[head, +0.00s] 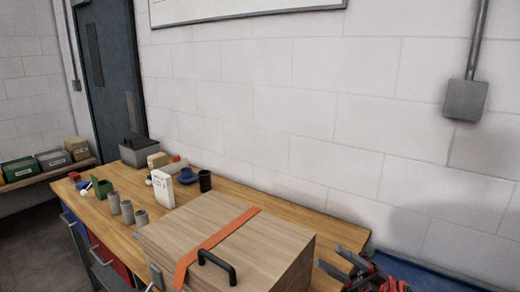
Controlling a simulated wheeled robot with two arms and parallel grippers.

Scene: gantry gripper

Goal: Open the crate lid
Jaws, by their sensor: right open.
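The wooden crate (288,277) stands at the front of the workbench. Its lid (205,222) lies flat and shut on top, with an orange strap (222,237) across it and a black handle (217,267) at the front edge. My right gripper (340,260) is at the lower right, just right of the crate and apart from it. Its grey fingers are spread open and empty, and they point left toward the crate. The inside of the crate is hidden. My left gripper does not show.
On the workbench (275,203) behind and left of the crate stand several grey cylinders (127,211), a white box (163,187), a black cup (205,181), a blue item (187,175) and a grey box (139,153). A block wall (300,110) rises behind the bench.

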